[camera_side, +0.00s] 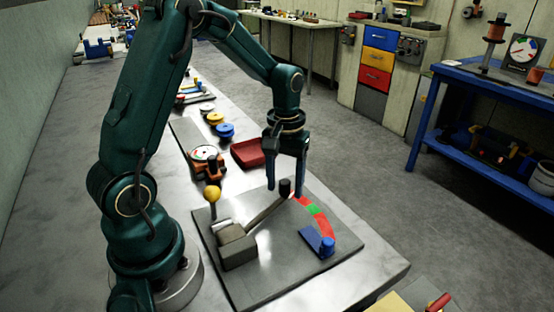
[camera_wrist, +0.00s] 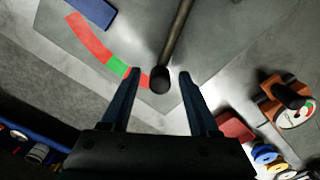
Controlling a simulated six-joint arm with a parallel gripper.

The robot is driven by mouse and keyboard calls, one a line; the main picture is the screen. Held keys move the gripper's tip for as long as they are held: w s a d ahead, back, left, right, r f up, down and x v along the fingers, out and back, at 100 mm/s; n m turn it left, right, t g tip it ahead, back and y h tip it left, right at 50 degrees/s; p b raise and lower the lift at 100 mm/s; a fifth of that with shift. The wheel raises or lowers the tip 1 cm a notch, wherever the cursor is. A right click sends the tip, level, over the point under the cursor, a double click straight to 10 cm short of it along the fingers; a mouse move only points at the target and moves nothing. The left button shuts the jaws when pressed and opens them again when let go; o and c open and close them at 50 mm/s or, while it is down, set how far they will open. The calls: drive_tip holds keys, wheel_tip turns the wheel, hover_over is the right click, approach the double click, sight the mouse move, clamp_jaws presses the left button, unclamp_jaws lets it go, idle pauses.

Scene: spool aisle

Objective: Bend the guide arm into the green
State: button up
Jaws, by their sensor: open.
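The guide arm (camera_side: 266,214) is a thin dark rod running from a grey block (camera_side: 237,247) on a dark base plate (camera_side: 270,285). Its black end knob (camera_side: 285,188) stands by the upper red end of the curved scale, outside the green. The green band (camera_side: 313,210) lies between two red stretches. My gripper (camera_side: 287,192) is open above the knob. In the wrist view the knob (camera_wrist: 160,79) lies between the open fingertips (camera_wrist: 160,75), with a gap on each side. The green band (camera_wrist: 118,66) is left of the knob there.
A blue block (camera_side: 318,242) sits on the plate near the scale's lower end. A yellow ball on a post (camera_side: 212,194) stands by the plate's left edge. A red tray (camera_side: 248,153), spools (camera_side: 224,130) and a dial gauge (camera_side: 205,156) lie behind.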

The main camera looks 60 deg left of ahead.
drive_tip(key=shift+f, duration=0.15)
clamp_jaws()
idle(1.4)
